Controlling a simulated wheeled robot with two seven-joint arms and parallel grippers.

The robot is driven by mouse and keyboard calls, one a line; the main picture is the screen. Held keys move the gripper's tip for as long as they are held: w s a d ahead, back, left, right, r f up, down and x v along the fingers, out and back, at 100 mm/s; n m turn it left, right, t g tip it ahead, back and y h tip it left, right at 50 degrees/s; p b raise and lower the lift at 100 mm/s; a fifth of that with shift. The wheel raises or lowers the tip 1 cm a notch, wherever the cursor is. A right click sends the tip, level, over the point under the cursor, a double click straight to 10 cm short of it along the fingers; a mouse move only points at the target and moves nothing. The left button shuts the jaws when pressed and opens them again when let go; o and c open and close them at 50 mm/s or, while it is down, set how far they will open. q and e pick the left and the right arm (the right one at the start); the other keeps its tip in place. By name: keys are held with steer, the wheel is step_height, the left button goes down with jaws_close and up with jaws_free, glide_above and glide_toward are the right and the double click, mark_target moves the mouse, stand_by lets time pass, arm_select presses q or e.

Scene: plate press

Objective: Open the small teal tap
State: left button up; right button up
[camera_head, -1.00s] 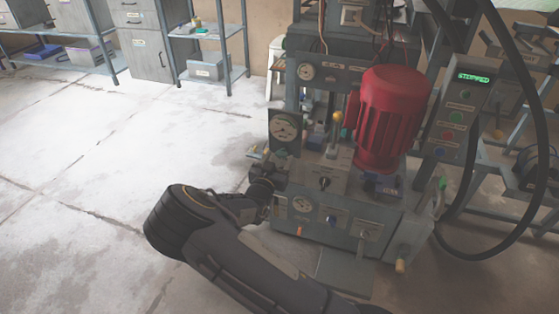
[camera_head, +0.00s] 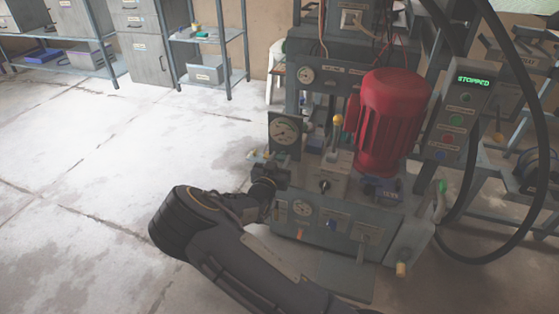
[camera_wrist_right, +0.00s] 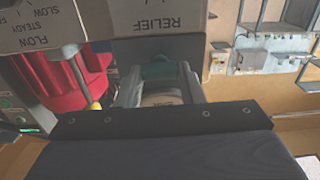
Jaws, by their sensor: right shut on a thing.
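The small teal tap (camera_wrist_right: 158,68) shows in the right wrist view, just below an upside-down RELIEF label (camera_wrist_right: 158,22). My right gripper (camera_wrist_right: 158,82) is shut on it, with a finger on each side. In the head view my right gripper (camera_head: 272,178) is at the left front side of the press (camera_head: 345,225), below the large gauge (camera_head: 285,132). The wrist and gripper hide the tap there. The tap's turn angle is hard to tell. My left gripper is in neither view.
A red motor (camera_head: 392,115) stands on the press. A yellow-knobbed lever (camera_head: 338,120) is close to the right of my gripper. A control box (camera_head: 463,105) reads STOPPED. A black hose (camera_head: 515,235) loops at the right. The floor at left is clear.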

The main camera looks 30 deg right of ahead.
steer(key=shift+n, duration=0.3)
steer(key=n+p, duration=0.2)
steer(key=n, duration=0.1)
steer(key=shift+r, duration=0.1)
steer(key=n+p, duration=0.1)
steer(key=n, duration=0.4)
steer(key=shift+w+a+p, duration=0.1)
steer(key=shift+p, duration=0.25)
steer(key=n+p, duration=0.1)
steer(key=n, duration=0.4)
steer(key=shift+f, duration=0.2)
steer(key=n, duration=0.4)
steer(key=shift+f+p, duration=0.1)
steer(key=shift+p, duration=0.3)
steer(key=shift+n, duration=0.3)
steer(key=o, duration=1)
